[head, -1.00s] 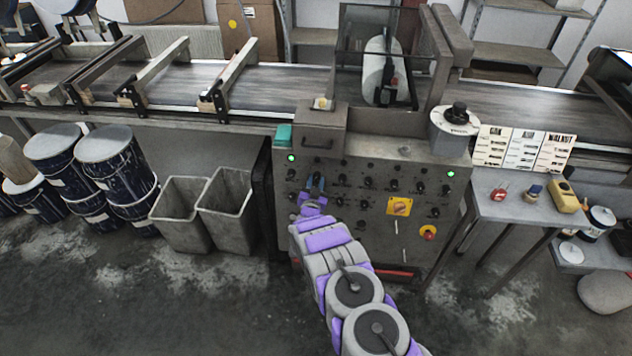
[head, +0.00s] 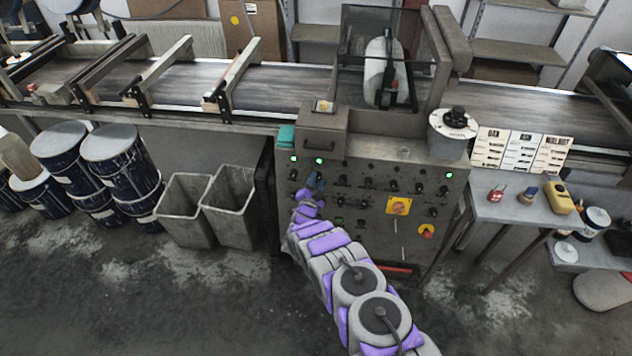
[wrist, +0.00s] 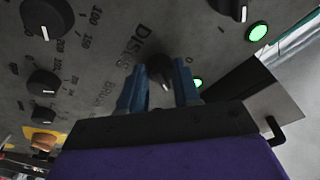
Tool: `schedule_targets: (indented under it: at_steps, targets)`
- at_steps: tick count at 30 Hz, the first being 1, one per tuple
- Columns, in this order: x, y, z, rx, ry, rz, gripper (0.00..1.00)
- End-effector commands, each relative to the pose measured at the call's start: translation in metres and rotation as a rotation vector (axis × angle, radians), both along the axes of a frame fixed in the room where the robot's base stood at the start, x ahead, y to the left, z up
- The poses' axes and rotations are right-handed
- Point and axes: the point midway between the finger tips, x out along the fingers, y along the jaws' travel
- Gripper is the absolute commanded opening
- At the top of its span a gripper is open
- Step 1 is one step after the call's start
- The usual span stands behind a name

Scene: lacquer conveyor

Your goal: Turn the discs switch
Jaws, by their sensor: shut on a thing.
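The discs switch (wrist: 160,70) is a small dark knob on the grey control panel (head: 375,236), beside the printed word "DISCS" in the wrist view. My gripper (wrist: 160,90) has its two blue fingers on either side of the knob and is shut on it. In the head view, my gripper (head: 316,181) is at the panel's upper left, and its fingers hide the knob. A lit green lamp (head: 319,160) is just above the fingers. Another lit green lamp (head: 293,159) is to its left.
Other dark knobs (wrist: 44,82) sit close beside the gripper. A yellow plate (head: 399,206) and a red-and-yellow button (head: 426,231) are further right on the panel. Grey bins (head: 230,205) stand left of it, and a side table (head: 500,208) stands right.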

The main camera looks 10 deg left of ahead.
Motion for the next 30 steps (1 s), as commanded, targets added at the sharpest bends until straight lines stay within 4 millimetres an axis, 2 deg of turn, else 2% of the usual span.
schedule_targets:
  at_steps: [10,11,18,26,30]
  targets:
    - [-0.0004,0.0005,-0.0011,0.002,0.001,0.001,0.02]
    - [-0.0004,0.0004,-0.0011,0.002,0.002,0.001,0.35]
    - [-0.0005,-0.0004,-0.0004,0.002,0.000,0.000,0.57]
    - [-0.0010,-0.0009,0.0000,0.002,0.000,-0.001,0.57]
    - [-0.0079,0.0004,0.0004,0.002,0.000,-0.001,0.57]
